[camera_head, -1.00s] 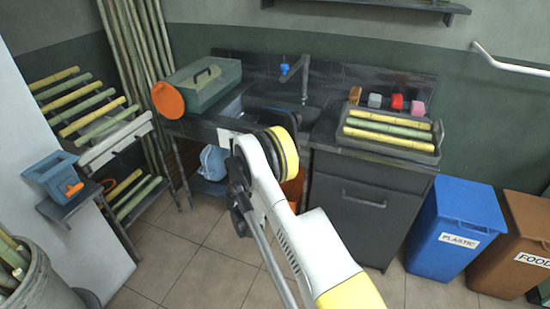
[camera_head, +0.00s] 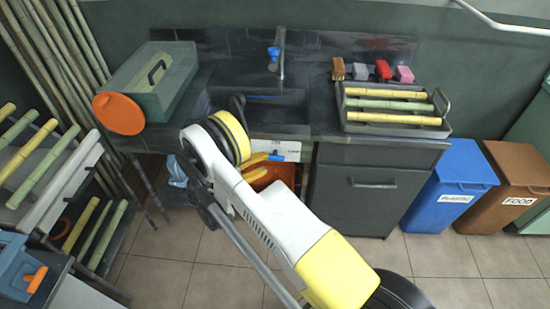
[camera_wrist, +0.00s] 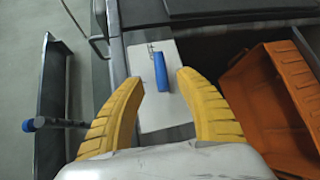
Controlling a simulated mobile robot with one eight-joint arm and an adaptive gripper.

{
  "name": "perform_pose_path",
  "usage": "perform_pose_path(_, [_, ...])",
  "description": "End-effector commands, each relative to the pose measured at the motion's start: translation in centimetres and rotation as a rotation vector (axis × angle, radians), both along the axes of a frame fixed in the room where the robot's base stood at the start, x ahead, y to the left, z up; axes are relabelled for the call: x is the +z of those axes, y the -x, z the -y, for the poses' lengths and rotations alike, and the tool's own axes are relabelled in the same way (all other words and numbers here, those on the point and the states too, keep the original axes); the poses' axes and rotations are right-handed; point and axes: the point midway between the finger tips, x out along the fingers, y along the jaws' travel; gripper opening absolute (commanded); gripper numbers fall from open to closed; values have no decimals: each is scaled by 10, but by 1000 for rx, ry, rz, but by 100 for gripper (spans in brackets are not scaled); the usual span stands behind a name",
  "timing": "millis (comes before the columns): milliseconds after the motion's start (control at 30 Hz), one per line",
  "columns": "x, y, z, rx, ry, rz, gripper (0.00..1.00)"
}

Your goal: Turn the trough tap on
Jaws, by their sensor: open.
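A small blue lever (camera_head: 277,157) sits on a white labelled panel (camera_head: 291,147) on the front of the sink unit, under the basin. In the wrist view the blue lever (camera_wrist: 160,72) stands on the white panel (camera_wrist: 155,110), ahead of and between my open yellow fingers, touching neither. My gripper (camera_wrist: 152,82) is open and empty; in the head view its yellow fingers (camera_head: 261,167) are beside the panel, partly hidden by my arm. A grey upright faucet (camera_head: 281,58) with a blue knob stands at the back of the basin. I cannot tell whether water runs.
An orange crate (camera_wrist: 275,100) is under the sink, close to my right finger in the wrist view. A tray of cane (camera_head: 392,128) and a green box (camera_head: 160,78) with an orange disc (camera_head: 119,113) flank the basin. A blue bin (camera_head: 455,193) stands right.

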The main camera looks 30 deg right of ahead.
Motion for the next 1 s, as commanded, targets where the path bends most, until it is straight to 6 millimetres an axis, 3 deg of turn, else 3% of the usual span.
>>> perform_pose_path(100, [-8, -4, 25, -4, 0, -1, 42])
perform_pose_path(300, [-13, -9, 53, -1, 0, 0, 42])
perform_pose_path(700, [-13, -11, 62, 1, 0, -1, 42])
perform_pose_path(733, [-13, -11, 62, 1, 0, -1, 38])
perform_pose_path(867, [-13, -11, 62, 1, 1, -1, 0])
perform_pose_path(1000, [-13, -11, 62, 1, 1, -1, 0])
